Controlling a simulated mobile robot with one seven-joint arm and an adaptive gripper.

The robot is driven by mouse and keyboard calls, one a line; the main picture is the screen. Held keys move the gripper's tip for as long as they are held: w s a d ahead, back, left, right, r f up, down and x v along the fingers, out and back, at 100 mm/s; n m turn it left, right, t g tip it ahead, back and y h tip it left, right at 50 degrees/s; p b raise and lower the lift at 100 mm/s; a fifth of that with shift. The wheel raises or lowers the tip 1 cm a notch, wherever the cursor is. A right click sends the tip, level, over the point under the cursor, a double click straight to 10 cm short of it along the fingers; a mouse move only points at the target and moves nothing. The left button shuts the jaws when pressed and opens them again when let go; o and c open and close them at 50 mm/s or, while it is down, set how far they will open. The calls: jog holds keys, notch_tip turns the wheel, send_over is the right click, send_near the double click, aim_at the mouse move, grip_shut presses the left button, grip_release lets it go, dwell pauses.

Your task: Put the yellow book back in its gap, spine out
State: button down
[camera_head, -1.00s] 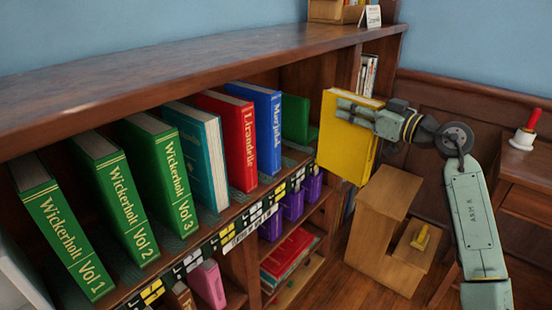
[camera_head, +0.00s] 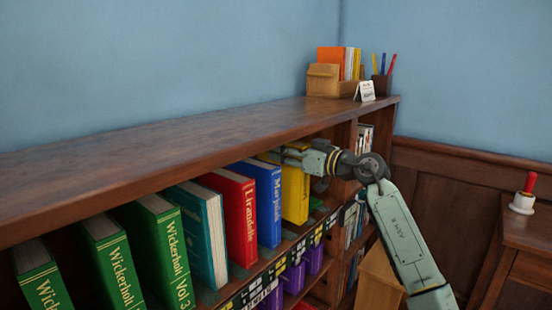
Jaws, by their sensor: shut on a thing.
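The yellow book (camera_head: 295,196) stands upright at the shelf, to the right of the blue book (camera_head: 267,205). Its plain yellow face shows; I cannot tell how deep it sits or whether it touches the shelf board. My gripper (camera_head: 287,155) is shut on the book near its top, just under the bookcase's top board. The arm reaches in from the right. The green book seen earlier to the right of the blue one is mostly hidden behind the yellow book.
A red book (camera_head: 237,218), a teal book (camera_head: 203,235) and green Wickerholt volumes (camera_head: 165,250) stand to the left. A side table with a bell (camera_head: 524,196) stands at right.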

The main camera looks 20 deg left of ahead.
jog(key=a+f, duration=0.1)
jog(key=w+a+f, duration=0.1)
jog(key=f, duration=0.1)
jog(key=shift+a+p, duration=0.25)
jog(key=shift+p, duration=0.15)
jog(key=shift+f, duration=0.1)
jog(key=c, duration=1.2)
grip_release()
jog(key=shift+f, duration=0.2)
jog(key=b+v, duration=0.2)
jog(key=v, duration=1)
jog(key=shift+r, duration=0.15)
